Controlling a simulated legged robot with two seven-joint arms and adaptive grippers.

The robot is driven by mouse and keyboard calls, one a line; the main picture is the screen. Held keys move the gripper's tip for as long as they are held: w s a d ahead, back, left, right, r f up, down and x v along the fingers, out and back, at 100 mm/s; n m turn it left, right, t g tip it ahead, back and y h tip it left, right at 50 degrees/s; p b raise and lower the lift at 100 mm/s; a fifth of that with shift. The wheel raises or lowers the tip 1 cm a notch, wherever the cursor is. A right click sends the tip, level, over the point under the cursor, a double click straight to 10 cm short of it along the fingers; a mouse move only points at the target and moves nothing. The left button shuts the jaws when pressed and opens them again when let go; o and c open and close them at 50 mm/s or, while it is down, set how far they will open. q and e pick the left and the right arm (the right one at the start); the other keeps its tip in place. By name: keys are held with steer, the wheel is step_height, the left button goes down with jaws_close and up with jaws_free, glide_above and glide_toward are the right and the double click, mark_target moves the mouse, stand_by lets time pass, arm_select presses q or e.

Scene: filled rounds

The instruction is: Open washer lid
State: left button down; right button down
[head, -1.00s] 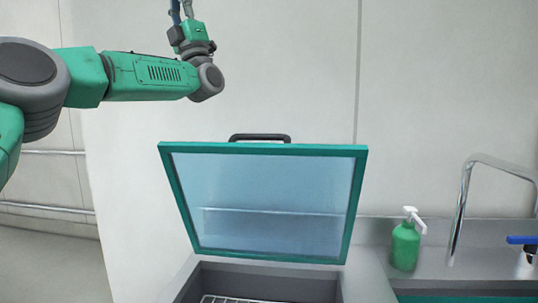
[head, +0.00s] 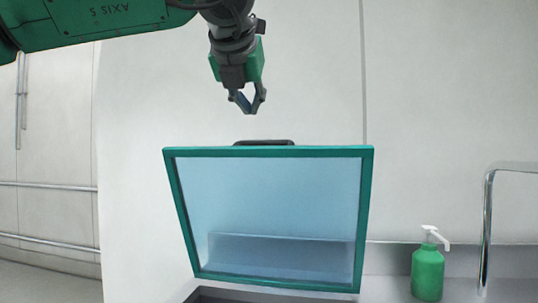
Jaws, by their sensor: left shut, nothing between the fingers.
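The washer lid (head: 268,275) is a green frame around a clear bluish panel. It stands raised and steeply tilted, with its black handle (head: 264,142) at the top edge. My left gripper (head: 249,110) points down in the head view, a little above and left of the handle in the picture, and apart from it. Its fingertips are together and empty. Only a strip of the grey washer body (head: 235,296) shows below the lid. My right gripper is out of view.
A green soap bottle (head: 427,274) with a white pump stands on the counter at the right. A metal faucet (head: 488,230) rises beside it at the right edge. Metal rails (head: 50,186) run along the wall at the left.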

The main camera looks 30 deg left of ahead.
arm_select(q)
steer(key=d, duration=0.1)
steer(key=b, duration=0.1)
glide_above(264, 167)
steer(key=shift+h, duration=0.4)
step_height(264, 167, down, 6)
steer(key=shift+w+f, duration=0.1)
steer(key=shift+w+a+f, duration=0.2)
steer(key=shift+w, duration=0.1)
steer(key=w+a+r+g+p, duration=0.2)
steer(key=w+p, duration=1.2)
steer(key=p, duration=0.9)
steer(key=shift+w+a+g+h, duration=0.3)
steer(key=shift+a+g+h, duration=0.15)
steer(key=shift+a, duration=0.45)
